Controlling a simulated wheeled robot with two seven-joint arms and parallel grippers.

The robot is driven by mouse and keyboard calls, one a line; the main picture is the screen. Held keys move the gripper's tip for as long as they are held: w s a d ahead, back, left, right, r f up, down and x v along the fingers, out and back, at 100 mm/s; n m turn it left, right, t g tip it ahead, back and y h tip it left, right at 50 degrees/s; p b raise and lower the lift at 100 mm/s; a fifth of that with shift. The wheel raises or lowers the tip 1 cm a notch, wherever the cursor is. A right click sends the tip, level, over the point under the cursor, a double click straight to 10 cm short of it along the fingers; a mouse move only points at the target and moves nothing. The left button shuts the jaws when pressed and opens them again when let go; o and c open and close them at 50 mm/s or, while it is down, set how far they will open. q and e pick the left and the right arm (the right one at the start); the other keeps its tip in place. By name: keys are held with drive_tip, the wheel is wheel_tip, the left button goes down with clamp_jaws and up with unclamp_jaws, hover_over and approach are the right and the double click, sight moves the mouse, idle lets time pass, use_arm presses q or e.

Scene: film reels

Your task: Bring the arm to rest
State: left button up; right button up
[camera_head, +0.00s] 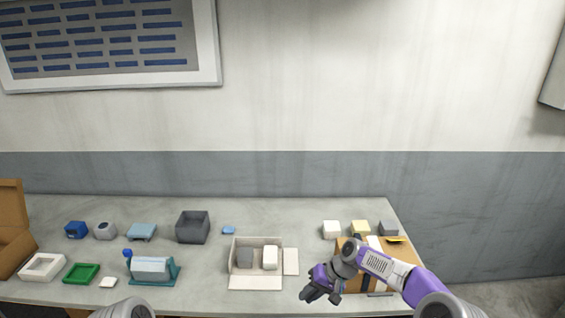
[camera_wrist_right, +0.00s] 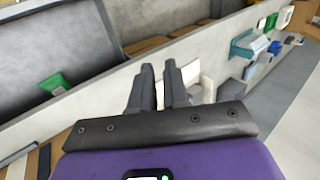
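My right gripper (camera_head: 318,293) is in the head view, over the front edge of the table, just left of a brown cardboard box and right of a pale open box. Its arm comes in from the lower right and passes in front of the cardboard box. In the right wrist view the two dark fingers (camera_wrist_right: 160,85) stand close together with a narrow gap between them. Nothing shows held between them. My left gripper is not in view.
The pale open box (camera_head: 237,281) holds a grey and a white block. The cardboard box (camera_head: 350,253) is partly hidden by my arm. A teal holder (camera_head: 163,281), green tray (camera_head: 66,273) and dark grey bin (camera_head: 192,235) stand left. Bare table (camera_head: 205,270) shows between them.

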drive_tip(key=s+f+m+b, duration=0.15)
drive_tip(key=s+f, duration=0.25)
drive_tip(key=f, duration=0.4)
drive_tip(key=s+f+h+b, duration=0.1)
drive_tip(key=s+f+b, duration=0.1)
drive_tip(key=s+f, duration=0.35)
drive_tip(key=s+f+b, duration=0.2)
drive_tip(key=f, duration=0.8)
use_arm(q)
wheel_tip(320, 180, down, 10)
drive_tip(key=b, duration=0.4)
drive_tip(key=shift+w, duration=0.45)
use_arm(e)
drive_tip(key=s+d+f+h, duration=0.1)
drive_tip(key=s+f, duration=0.3)
drive_tip(key=s, duration=0.4)
drive_tip(key=s+f+m, duration=0.1)
drive_tip(key=s+f, duration=0.4)
drive_tip(key=s, duration=0.4)
drive_tip(key=shift+s+d+h, duration=0.15)
drive_tip(key=shift+d+h, duration=0.25)
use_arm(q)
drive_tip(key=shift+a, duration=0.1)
use_arm(e)
drive_tip(key=shift+a+f, duration=0.1)
